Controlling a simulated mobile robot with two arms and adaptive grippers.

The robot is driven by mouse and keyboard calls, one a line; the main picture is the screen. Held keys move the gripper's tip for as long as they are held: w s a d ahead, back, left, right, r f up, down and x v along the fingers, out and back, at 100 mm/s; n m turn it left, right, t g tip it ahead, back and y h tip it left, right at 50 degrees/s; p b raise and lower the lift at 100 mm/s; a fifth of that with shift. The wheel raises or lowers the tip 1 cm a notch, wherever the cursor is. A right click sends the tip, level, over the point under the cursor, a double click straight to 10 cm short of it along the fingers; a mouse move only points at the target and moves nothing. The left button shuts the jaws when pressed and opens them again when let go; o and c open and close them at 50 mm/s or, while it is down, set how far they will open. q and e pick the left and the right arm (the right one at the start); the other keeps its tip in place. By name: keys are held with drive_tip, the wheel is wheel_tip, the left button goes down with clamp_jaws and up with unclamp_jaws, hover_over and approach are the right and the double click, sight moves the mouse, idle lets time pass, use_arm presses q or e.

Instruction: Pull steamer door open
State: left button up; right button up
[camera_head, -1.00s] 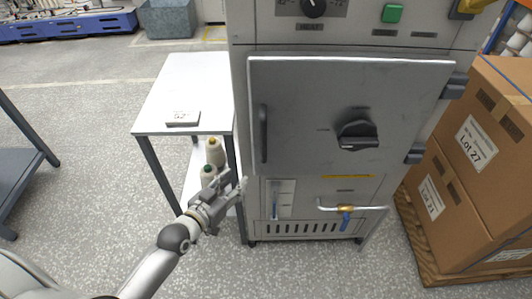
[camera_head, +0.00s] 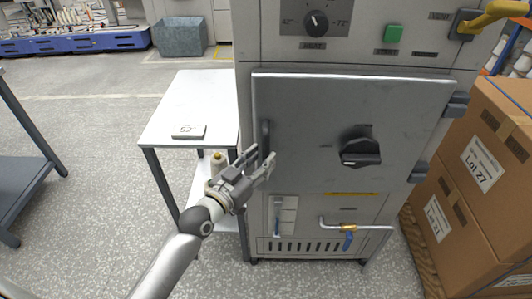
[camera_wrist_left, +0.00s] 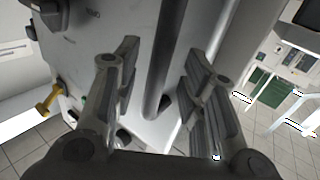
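The steamer door (camera_head: 310,135) is a grey metal panel on the front of the steamer cabinet (camera_head: 262,40). It looks slightly ajar, its edges standing off the cabinet front. A dark upright bar handle (camera_head: 265,137) is near its left edge, and a black rotary latch (camera_head: 361,152) is right of its middle. My left gripper (camera_head: 263,163) is open beside the lower part of the handle. In the left wrist view the handle bar (camera_wrist_left: 160,75) runs between the two open fingers (camera_wrist_left: 160,90), with no visible grip on it. My right gripper is not in view.
A white side table (camera_head: 195,100) with a small "52" sign (camera_head: 188,131) stands left of the steamer, with a yarn cone (camera_head: 218,160) on its lower shelf. Cardboard boxes (camera_head: 480,150) on a pallet stand close on the right.

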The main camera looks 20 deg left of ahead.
use_arm(q)
drive_tip(key=shift+x, duration=1.4)
clamp_jaws()
